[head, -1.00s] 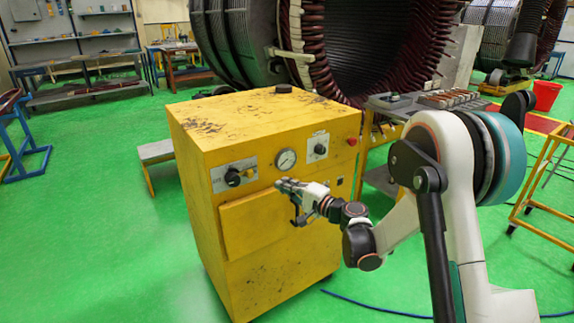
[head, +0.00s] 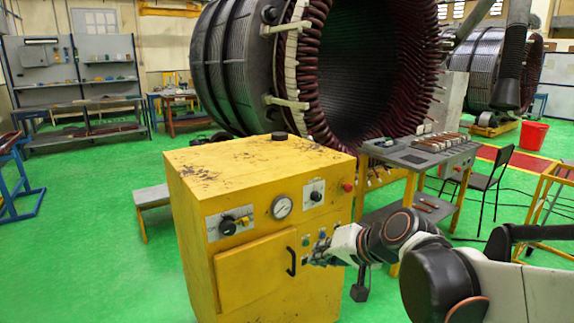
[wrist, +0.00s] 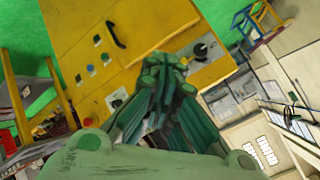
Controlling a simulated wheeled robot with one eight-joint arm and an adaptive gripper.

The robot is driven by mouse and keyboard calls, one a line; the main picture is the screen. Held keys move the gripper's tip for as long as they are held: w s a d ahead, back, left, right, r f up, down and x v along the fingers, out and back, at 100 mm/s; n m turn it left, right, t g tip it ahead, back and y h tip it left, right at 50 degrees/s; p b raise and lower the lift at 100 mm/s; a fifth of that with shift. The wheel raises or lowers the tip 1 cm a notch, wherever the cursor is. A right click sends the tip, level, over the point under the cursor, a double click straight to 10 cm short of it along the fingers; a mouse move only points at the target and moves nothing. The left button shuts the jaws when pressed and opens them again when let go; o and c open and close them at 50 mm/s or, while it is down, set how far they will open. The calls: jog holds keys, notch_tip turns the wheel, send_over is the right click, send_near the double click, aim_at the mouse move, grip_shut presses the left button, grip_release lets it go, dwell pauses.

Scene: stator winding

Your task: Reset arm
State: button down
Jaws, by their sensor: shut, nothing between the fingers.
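My arm reaches in from the right in the head view. My gripper (head: 318,252) is shut and empty, in front of the right part of the yellow cabinet's front face. The yellow cabinet (head: 240,282) has a door with a black handle, a round gauge (head: 283,207), two black knobs and a red button. In the wrist view the closed fingers (wrist: 165,88) show in the middle with the yellow cabinet (wrist: 98,50) behind them, seen tilted. I cannot tell how wide the gap between my gripper and the cabinet is.
A large stator (head: 310,70) stands behind the cabinet. A grey work table (head: 420,150) with small parts stands behind my arm, with a black chair (head: 493,180) and a red bucket (head: 533,135) farther right. Green floor (head: 90,220) is clear on the left.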

jog(key=s+d+f+n+h, duration=0.1)
jog(key=s+d+f+h, duration=0.1)
jog(key=s+d, duration=0.4)
jog(key=s+d+f+n+g+h, duration=0.1)
jog(key=s+d+h, duration=0.3)
jog(key=s, duration=0.9)
jog(key=d, duration=0.2)
jog(key=shift+s+d+f, duration=0.3)
jog(key=shift+d+f, duration=0.05)
